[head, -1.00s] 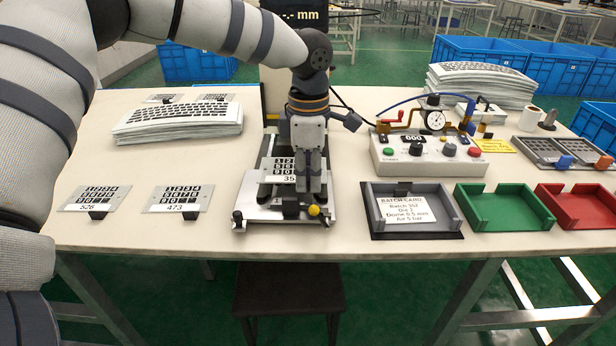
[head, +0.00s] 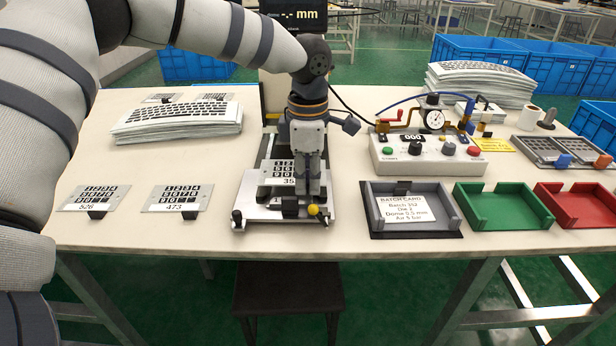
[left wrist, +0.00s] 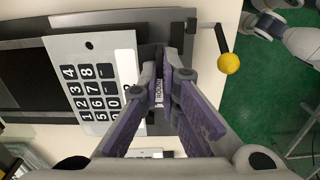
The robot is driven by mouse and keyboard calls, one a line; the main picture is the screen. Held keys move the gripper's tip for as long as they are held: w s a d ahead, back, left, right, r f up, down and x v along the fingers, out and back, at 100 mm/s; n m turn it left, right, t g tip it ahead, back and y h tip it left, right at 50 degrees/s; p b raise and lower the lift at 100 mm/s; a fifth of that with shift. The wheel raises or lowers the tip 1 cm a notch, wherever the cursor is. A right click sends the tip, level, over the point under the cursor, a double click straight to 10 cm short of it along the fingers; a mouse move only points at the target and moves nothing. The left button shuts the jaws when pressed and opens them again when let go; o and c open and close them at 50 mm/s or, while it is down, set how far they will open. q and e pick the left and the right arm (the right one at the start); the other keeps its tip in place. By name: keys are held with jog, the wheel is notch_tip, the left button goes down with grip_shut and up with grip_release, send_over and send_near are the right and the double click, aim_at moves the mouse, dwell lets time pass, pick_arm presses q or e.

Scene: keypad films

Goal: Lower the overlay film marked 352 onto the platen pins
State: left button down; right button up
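The overlay film marked 352 (head: 275,178) is a pale plate with black keys, over the platen (head: 262,213) at the table's middle. Its last digit is hidden behind my left gripper (head: 312,194), which points down at its near edge. In the left wrist view the film (left wrist: 85,50) lies left of the gripper (left wrist: 174,65), whose purple-padded fingers are close together at the film's edge and appear shut on its tab. The film looks roughly level and very near the platen. I cannot tell whether it touches the pins, which are hidden. My right gripper is not in view.
Films 526 (head: 97,193) and 473 (head: 176,193) lie at the left. A yellow knob (head: 313,210) sits at the platen's front right. The grey tray with the batch card (head: 405,207), green tray (head: 503,222) and control box (head: 430,168) stand to the right.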

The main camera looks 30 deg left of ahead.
pick_arm(q)
jog(key=shift+f, duration=1)
jog(key=c, duration=1.7)
grip_release()
jog(key=shift+f, duration=0.1)
notch_tip(320, 180, up, 12)
jog(key=shift+r, duration=0.1)
